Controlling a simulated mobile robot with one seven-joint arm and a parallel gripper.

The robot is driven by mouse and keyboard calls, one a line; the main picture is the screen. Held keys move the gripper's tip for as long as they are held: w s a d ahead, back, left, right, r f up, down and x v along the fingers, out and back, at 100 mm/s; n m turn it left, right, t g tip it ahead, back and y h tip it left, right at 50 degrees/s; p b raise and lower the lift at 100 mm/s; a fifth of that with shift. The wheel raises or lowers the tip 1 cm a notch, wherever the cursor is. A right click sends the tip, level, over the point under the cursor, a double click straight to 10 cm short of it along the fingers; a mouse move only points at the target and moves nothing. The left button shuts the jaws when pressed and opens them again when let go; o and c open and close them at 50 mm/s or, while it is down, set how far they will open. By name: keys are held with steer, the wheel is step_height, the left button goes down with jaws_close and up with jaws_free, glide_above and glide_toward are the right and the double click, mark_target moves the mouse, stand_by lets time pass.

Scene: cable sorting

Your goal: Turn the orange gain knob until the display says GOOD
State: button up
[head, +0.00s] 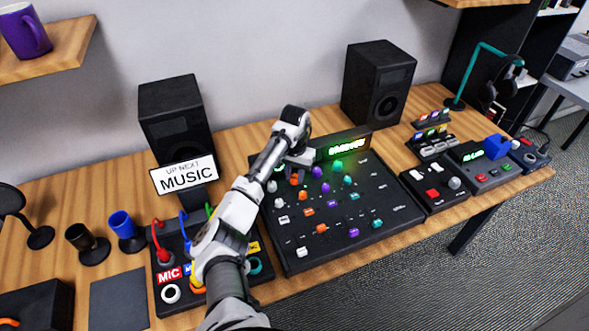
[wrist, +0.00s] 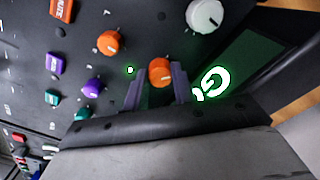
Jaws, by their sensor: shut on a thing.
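My gripper (wrist: 158,80) is shut on an orange knob (wrist: 160,72) on the black mixer panel, with one finger on each side of it. The knob sits beside the display (wrist: 240,60), whose green letters are only partly in the wrist view, a "G" among them. In the head view my gripper (head: 299,160) is low over the back of the mixer (head: 375,215). The display (head: 343,147) is lit green there, but its word is too blurred to read surely. A second orange knob (wrist: 110,43) lies apart from my fingers.
A white knob (wrist: 205,15) and a purple knob (wrist: 93,87) are near my gripper. Speakers (head: 378,84) stand behind the mixer. A "MUSIC" sign (head: 185,174) and a cable box (head: 168,240) are to the left; small control boxes (head: 434,188) are to the right.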

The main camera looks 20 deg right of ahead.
mark_target(295, 177)
steer(key=shift+r, duration=0.1)
steer(key=o, duration=0.7)
step_height(295, 177, up, 14)
steer(key=b, duration=0.1)
steer(key=shift+b, duration=0.35)
